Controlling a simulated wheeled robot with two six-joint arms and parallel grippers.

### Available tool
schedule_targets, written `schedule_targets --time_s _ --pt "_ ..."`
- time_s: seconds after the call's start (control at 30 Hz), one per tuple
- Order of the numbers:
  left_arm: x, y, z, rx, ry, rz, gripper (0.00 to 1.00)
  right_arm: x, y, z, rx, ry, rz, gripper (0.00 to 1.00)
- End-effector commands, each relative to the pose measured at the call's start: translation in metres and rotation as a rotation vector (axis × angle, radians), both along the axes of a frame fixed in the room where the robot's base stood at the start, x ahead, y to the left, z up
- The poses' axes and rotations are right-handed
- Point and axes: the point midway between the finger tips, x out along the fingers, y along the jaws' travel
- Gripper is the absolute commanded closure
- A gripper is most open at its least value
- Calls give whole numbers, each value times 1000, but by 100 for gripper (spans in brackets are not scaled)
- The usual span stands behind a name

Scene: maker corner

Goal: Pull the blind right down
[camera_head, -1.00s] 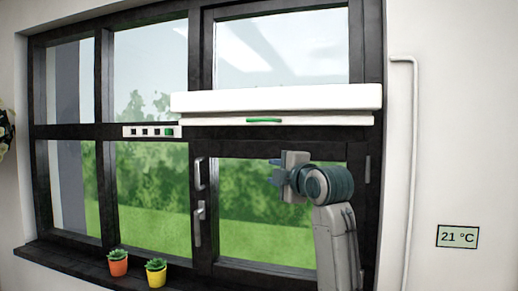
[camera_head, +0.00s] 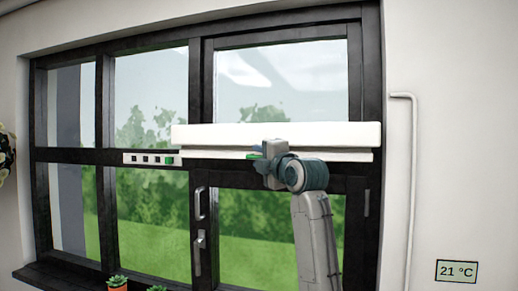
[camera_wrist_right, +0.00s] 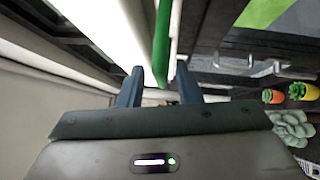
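The white blind (camera_head: 276,135) is rolled up in its long housing across the right half of the window. Its bottom bar (camera_head: 340,156) hangs just under the housing, with a green handle (camera_head: 252,156) on its front. My right gripper (camera_head: 259,159) is at the handle and covers part of it. In the right wrist view the green handle (camera_wrist_right: 162,45) runs between the two blue fingers of my right gripper (camera_wrist_right: 160,80), with a gap visible beside it. The fingers are apart and not closed on it. My left gripper is not in view.
A small switch panel (camera_head: 152,159) sits on the window frame left of the blind. Window handles (camera_head: 200,203) stand out below it. Potted plants (camera_head: 118,284) are on the sill. A white pipe (camera_head: 411,190) and a temperature display (camera_head: 456,271) are on the right wall.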

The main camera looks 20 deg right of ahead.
Motion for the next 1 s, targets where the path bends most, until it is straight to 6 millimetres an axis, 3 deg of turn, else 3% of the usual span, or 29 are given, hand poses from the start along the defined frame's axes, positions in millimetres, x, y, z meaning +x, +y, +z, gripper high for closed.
schedule_targets --time_s 0.37,0.53,0.83,1.0 --pt "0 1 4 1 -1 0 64 7 1 0 -1 0 -1 69" --pt "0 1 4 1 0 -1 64 6 1 0 0 0 -1 100" --pt "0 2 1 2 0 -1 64 6 1 -4 0 0 -1 100" --pt "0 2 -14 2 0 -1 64 7 1 -26 0 2 -1 100"
